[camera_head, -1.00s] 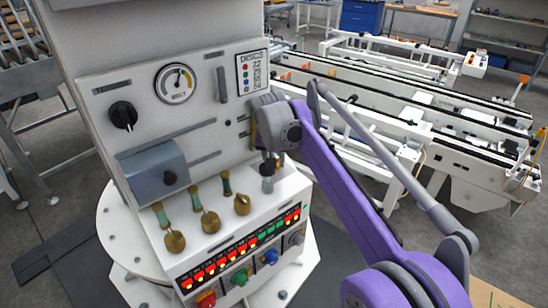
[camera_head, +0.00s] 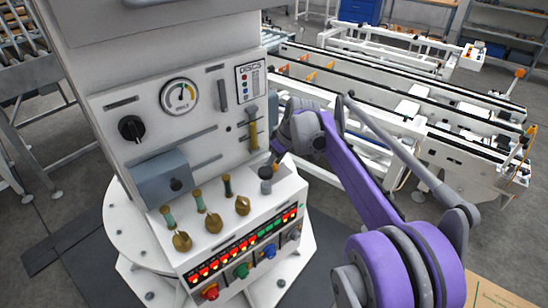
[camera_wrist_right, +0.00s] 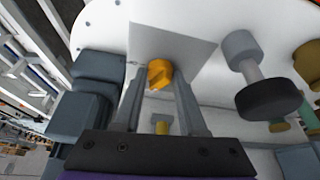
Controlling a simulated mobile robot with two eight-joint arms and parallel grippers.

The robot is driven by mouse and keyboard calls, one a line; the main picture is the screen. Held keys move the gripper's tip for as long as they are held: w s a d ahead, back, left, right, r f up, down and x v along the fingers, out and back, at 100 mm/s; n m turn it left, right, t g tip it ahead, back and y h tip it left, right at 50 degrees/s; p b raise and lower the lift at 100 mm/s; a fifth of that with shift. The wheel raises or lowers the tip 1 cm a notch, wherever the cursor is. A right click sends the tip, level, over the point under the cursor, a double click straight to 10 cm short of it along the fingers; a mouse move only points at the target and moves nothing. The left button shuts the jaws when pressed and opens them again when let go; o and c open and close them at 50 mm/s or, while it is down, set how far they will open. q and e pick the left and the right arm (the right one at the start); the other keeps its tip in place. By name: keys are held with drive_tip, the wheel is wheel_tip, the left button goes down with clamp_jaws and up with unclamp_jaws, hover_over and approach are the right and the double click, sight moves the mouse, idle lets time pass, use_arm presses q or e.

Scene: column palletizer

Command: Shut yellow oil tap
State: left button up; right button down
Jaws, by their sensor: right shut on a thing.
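The yellow oil tap (camera_wrist_right: 159,74) is an orange-yellow knob low on the white machine, seen between my fingertips in the right wrist view. My right gripper (camera_wrist_right: 160,82) is shut on it. In the head view, my right gripper (camera_head: 277,153) is at the right edge of the control panel, beside the grey-capped post. Only a small patch of yellow shows there by the fingers, and most of the tap is hidden. A sight tube with yellow in it (camera_head: 253,135) stands upright on the panel, left of the gripper. My left gripper is not in view.
The grey-capped post (camera_head: 266,178) stands close to the fingers. Brass-knobbed levers (camera_head: 213,221) and a row of lit buttons (camera_head: 240,251) are on the ledge. A grey box (camera_head: 158,177) juts from the panel. White conveyors (camera_head: 400,105) stand behind on the right.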

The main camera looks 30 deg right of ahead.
drive_tip(key=n, duration=0.1)
drive_tip(key=n+y+p, duration=0.1)
drive_tip(key=n, duration=0.1)
drive_tip(key=n+p, duration=0.1)
drive_tip(key=n, duration=0.1)
drive_tip(key=shift+w+d+r+g+y, duration=0.15)
drive_tip(key=shift+d+g+y, duration=0.1)
drive_tip(key=shift+g+y, duration=0.15)
drive_tip(key=shift+n, duration=0.3)
drive_tip(key=shift+c, duration=2.3)
unclamp_jaws()
drive_tip(key=p+v, duration=0.1)
drive_tip(key=v, duration=0.9)
drive_tip(key=shift+r, duration=0.3)
drive_tip(key=shift+d+f, duration=0.1)
